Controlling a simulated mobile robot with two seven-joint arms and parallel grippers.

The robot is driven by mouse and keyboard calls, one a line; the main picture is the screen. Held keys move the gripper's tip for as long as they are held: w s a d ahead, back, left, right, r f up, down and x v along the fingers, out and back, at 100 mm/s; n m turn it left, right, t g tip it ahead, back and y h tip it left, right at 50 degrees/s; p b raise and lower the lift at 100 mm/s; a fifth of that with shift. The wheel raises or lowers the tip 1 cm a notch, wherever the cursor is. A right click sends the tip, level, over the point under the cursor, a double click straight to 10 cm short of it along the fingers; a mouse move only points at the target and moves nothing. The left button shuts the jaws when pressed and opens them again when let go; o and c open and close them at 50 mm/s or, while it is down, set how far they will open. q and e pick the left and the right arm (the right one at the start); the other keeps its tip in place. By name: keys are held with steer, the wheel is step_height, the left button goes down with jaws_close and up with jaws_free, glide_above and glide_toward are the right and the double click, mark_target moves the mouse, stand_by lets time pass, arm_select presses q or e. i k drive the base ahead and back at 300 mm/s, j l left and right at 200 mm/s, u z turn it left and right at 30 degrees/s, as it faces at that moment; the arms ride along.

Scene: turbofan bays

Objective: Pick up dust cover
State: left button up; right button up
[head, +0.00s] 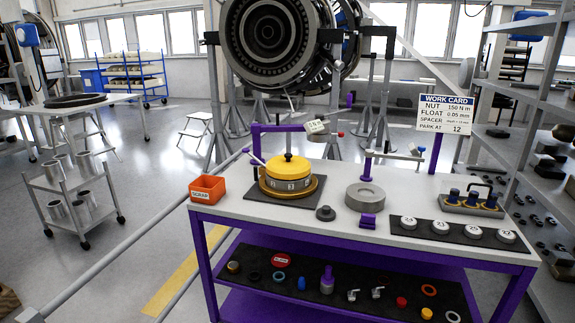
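A yellow round cover (287,166) with a small dark knob sits on top of a metal ring marked with a number (293,185); it looks like the dust cover. The ring rests in a brass-coloured round base (265,188) on a dark mat, on the purple-framed workbench (335,216). A thin pale handle sticks up at the cover's left. Neither of my grippers is in view, and nothing touches the cover.
An orange scrap bin (207,189) stands left of the cover. A grey ring (365,196), purple block (368,221) and several white numbered discs (440,226) lie to the right. A purple post with an arm (256,137) stands behind. The lower shelf (340,297) holds small coloured parts.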

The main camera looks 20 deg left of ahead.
mark_target(288, 167)
steer(key=i+l, duration=0.15)
steer(key=i, duration=0.2)
steer(key=i+l+u, duration=0.1)
steer(key=i, duration=0.3)
steer(key=i+l, duration=0.25)
steer(key=i, duration=0.1)
